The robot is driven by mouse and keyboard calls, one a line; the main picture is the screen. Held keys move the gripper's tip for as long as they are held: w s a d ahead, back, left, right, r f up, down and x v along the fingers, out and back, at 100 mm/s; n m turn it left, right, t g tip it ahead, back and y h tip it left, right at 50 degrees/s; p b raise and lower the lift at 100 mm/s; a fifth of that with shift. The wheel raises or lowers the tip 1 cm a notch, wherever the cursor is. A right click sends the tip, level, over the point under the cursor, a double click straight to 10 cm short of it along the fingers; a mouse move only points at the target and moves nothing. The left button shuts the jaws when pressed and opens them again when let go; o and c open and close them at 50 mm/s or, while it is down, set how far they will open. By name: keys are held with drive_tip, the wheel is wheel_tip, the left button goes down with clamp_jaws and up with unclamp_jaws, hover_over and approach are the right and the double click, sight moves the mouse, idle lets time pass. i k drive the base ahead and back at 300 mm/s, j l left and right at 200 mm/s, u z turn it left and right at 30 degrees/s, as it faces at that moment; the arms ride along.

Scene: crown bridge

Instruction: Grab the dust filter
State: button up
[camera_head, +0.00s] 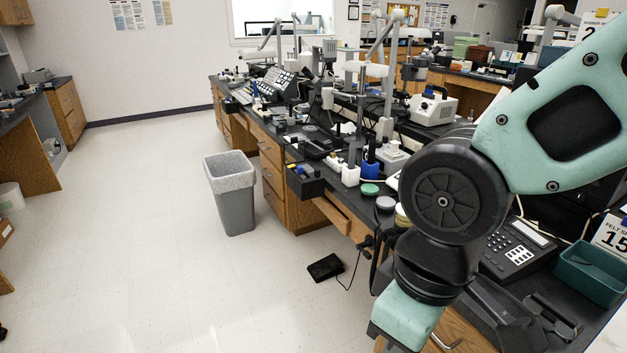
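I cannot pick out a dust filter for certain among the many small items on the crowded workbench (345,185). My teal and black arm covers much of the right side and hides part of the bench. The arm runs down to the bottom edge of the head view, and my gripper does not show. Small round lidded items in green (370,189), grey (385,203) and yellow stand near the bench's front edge, just left of my arm.
A grey bin (233,195) stands on the floor by the wooden drawers. A black foot pedal (325,267) with a cord lies on the floor. A desk phone (520,248) and a green tray (590,275) are right of my arm.

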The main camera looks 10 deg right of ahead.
sight(299, 171)
drive_tip(key=i+j+z, duration=0.1)
drive_tip(key=z, duration=0.35)
drive_tip(key=j+z, duration=0.1)
drive_tip(key=z, duration=0.3)
drive_tip(key=i+j+z, duration=0.1)
drive_tip(key=z, duration=0.35)
drive_tip(key=i+j+z, duration=0.15)
drive_tip(key=j+z, duration=0.3)
drive_tip(key=j, duration=0.8)
drive_tip(key=k+j+z, duration=0.1)
drive_tip(key=j+z, duration=0.4)
drive_tip(key=j, duration=1.5)
drive_tip(key=k+j, duration=0.1)
drive_tip(key=j, duration=0.6)
